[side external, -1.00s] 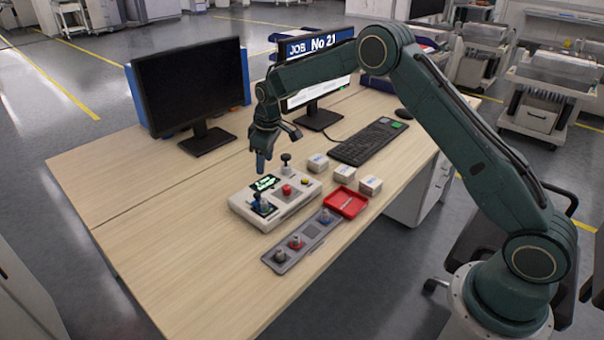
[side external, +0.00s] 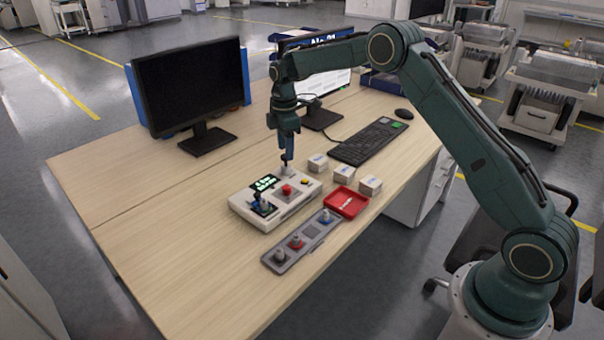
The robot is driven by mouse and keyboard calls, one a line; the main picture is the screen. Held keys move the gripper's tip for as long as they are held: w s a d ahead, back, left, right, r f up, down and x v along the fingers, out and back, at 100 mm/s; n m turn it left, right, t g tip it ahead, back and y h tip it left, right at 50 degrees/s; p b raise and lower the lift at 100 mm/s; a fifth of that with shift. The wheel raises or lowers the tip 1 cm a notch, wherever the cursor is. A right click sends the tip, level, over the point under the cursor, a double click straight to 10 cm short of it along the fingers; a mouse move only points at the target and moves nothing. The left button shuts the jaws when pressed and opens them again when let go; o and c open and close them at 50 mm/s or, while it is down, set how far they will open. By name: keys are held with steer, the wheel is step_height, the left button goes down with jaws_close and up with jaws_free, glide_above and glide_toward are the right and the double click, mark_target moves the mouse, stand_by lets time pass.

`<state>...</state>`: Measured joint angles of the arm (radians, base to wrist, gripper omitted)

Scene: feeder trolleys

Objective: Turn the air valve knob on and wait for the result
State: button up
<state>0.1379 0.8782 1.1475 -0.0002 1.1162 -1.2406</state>
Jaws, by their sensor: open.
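A beige control box (side external: 240,212) lies on the wooden desk. The green text is too small to read.
A grey strip with several knobs (side external: 309,231) lies in front of the box. A red tray (side external: 346,203) and white cartons (side external: 318,163) stand to the right, near a keyboard (side external: 369,142). Two monitors (side external: 192,82) stand behind. The desk's left side is clear.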

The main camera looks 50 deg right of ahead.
mark_target(287, 187)
step_height(287, 187, down, 14)
steer(key=shift+r, duration=0.2)
stand_by(0.5)
steer(key=c, duration=1)
